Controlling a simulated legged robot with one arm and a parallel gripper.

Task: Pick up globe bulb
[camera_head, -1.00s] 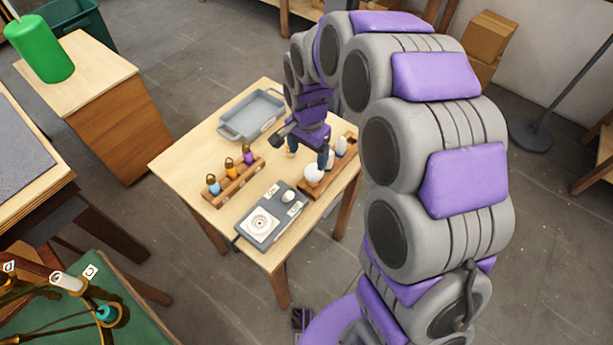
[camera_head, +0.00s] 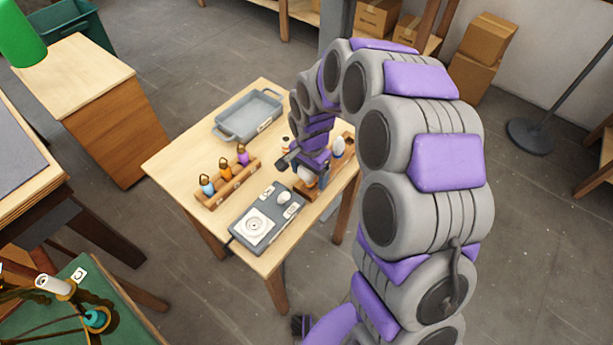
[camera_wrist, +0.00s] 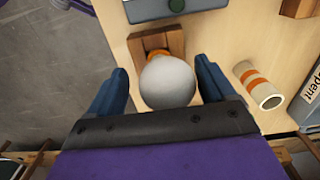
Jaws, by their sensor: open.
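The globe bulb (camera_wrist: 167,85) is a round whitish-grey ball with an orange collar, standing at a wooden rack (camera_wrist: 160,44) in the wrist view. My gripper (camera_wrist: 160,66) is open, with one dark blue finger on each side of the bulb. Gaps show between the bulb and both fingers, so I see no grip on it. Another white bulb (camera_head: 338,147) stands behind in that rack.
A grey test box (camera_head: 280,226) with a round socket sits at the table's front. A rack (camera_head: 228,190) of blue, orange and purple bulbs stands left. A grey tray (camera_head: 222,128) lies at the back.

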